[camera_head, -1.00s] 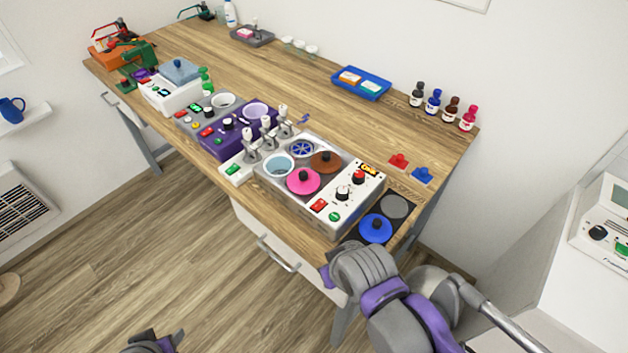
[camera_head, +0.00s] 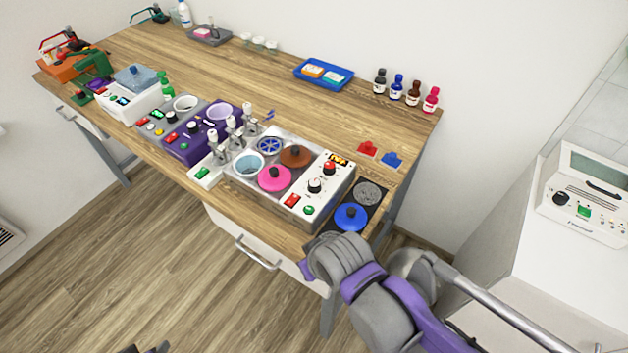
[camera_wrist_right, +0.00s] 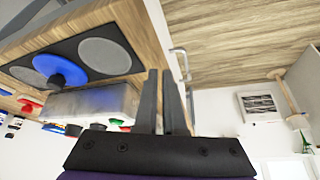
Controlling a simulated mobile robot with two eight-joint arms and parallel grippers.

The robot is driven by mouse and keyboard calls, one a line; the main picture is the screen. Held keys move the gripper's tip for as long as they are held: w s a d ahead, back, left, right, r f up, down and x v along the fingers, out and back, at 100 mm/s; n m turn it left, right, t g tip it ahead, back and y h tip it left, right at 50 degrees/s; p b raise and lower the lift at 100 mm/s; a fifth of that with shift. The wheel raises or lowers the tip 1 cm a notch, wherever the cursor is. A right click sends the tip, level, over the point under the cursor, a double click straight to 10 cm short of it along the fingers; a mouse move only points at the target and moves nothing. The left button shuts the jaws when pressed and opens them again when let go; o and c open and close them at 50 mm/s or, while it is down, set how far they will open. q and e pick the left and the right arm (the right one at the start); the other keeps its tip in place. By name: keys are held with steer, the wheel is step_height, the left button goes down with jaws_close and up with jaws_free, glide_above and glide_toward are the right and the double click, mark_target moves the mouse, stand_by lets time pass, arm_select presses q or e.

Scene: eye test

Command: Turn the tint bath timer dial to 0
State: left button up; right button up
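The tint bath (camera_head: 330,212) is a grey and white unit at the bench's front right, with a pink lid (camera_head: 275,178), a brown lid (camera_head: 296,155) and open wells. Its white panel carries a black dial (camera_head: 314,185), a red-topped dial (camera_head: 329,168), a small lit display, a red switch and a green button. Dial markings are too small to read. My right gripper (camera_wrist_right: 160,72) has its fingers slightly apart and empty, off the bath beside the bench front; the arm hides it in the head view. My left gripper (camera_head: 145,350) barely shows at the bottom edge.
A dark plate with a blue lid (camera_head: 351,216) and a grey disc (camera_head: 368,193) lies right of the bath. Bottles (camera_head: 397,88) and a blue tray (camera_head: 335,75) stand behind. Metal-stemmed holders (camera_head: 230,135) crowd its left. A drawer handle (camera_head: 257,255) juts out in front.

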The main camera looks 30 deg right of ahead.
steer(key=o, duration=0.9)
steer(key=w+d+r+m, duration=0.1)
steer(key=w+r, duration=0.1)
steer(key=w+d+r+m+g+p, duration=0.1)
steer(key=w+r+m, duration=0.1)
steer(key=r, duration=0.1)
steer(key=w+d+r+m+g, duration=0.1)
steer(key=w+d+r, duration=0.1)
steer(key=r, duration=0.1)
steer(key=shift+w+p, duration=0.25)
steer(key=shift+p, duration=0.1)
step_height(320, 180, up, 8)
steer(key=m+g+p, duration=0.2)
steer(key=m+g, duration=0.1)
steer(key=m, duration=0.4)
glide_above(315, 183)
arm_select(q)
steer(key=r, duration=0.1)
steer(key=w+r, duration=0.1)
steer(key=r, duration=0.2)
steer(key=shift+w+r+b, duration=0.25)
steer(key=shift+w+b, duration=0.05)
steer(key=shift+w, duration=0.1)
arm_select(e)
step_height(315, 183, down, 11)
steer(key=shift+r, duration=0.1)
jaws_close()
